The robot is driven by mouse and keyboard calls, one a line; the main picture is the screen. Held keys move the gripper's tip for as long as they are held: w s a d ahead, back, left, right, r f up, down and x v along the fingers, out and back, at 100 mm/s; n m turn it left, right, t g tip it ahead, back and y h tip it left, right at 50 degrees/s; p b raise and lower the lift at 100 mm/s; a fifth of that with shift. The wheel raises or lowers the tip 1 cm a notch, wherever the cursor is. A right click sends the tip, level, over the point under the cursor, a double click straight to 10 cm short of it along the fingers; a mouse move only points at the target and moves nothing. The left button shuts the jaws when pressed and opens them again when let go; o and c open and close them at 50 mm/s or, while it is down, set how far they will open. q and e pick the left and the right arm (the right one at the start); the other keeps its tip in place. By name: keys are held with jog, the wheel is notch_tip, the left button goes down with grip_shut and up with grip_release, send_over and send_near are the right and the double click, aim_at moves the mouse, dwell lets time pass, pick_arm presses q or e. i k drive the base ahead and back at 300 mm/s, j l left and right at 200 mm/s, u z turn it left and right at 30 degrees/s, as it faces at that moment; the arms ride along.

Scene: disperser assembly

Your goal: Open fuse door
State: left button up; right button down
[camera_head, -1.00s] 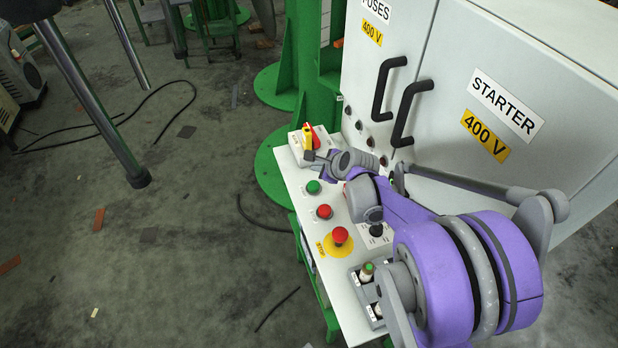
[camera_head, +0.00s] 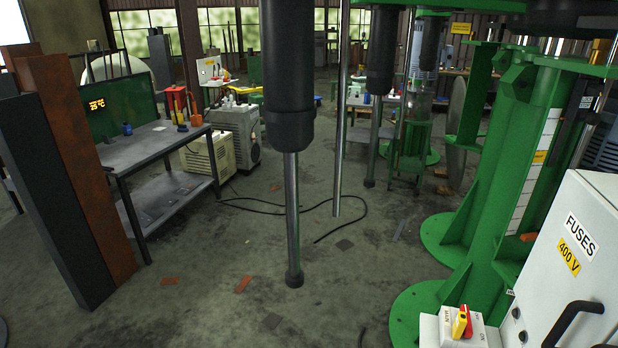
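The fuse door (camera_head: 563,262) is the pale grey cabinet front at the lower right, with the labels "FUSES" and "400 V". It looks shut. The red and yellow main switch (camera_head: 461,322) sits on a light panel left of the door. Neither of my grippers is in the view.
Green machine columns (camera_head: 500,190) with round bases stand left of the cabinet. A dark cylinder with a metal rod (camera_head: 292,220) hangs mid-view. A workbench (camera_head: 155,150) stands at the left. The floor between is mostly open, with a black cable and small scraps.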

aim_at(566, 290)
jog(key=z, duration=1.2)
